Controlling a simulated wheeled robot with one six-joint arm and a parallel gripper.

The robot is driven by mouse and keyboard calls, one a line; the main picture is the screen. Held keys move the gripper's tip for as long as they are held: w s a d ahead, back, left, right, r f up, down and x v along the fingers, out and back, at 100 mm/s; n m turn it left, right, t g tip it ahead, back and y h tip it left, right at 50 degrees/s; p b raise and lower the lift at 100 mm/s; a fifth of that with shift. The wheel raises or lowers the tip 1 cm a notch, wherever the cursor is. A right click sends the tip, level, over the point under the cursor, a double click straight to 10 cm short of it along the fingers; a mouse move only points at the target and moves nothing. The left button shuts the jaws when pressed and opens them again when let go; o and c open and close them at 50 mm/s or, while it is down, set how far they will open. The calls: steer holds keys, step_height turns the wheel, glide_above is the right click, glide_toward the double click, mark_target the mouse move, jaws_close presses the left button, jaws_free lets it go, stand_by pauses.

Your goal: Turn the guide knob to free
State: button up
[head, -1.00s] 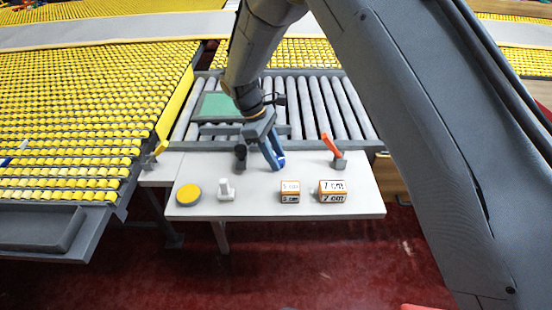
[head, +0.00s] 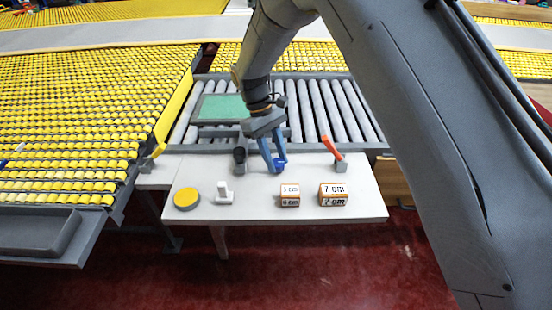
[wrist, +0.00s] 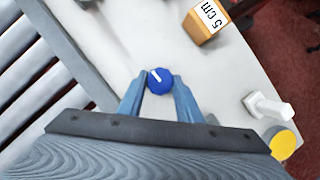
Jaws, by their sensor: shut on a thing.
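The guide knob (wrist: 159,80) is a small blue round knob with a white pointer line on its top. In the wrist view it sits between the two blue fingers of my gripper (wrist: 160,84), and the white line points up and to the left. In the head view the knob (head: 279,166) is at the back of the white table (head: 240,207), partly hidden by my fingers. My gripper (head: 274,165) is shut on it from above. No marking for free can be read around the knob.
A dark post (head: 240,156) stands close left of my gripper. A red lever (head: 331,148) is to the right. In front are a yellow disc (head: 187,199), a white fitting (head: 224,194), a 5 cm block (head: 290,195) and a 7 cm block (head: 333,194). Grey rollers (head: 318,108) lie behind.

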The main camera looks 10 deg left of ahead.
steer(key=o, duration=1)
steer(key=shift+o, duration=0.2)
steer(key=b+v, duration=0.2)
steer(key=v, duration=0.6)
steer(key=shift+d, duration=0.1)
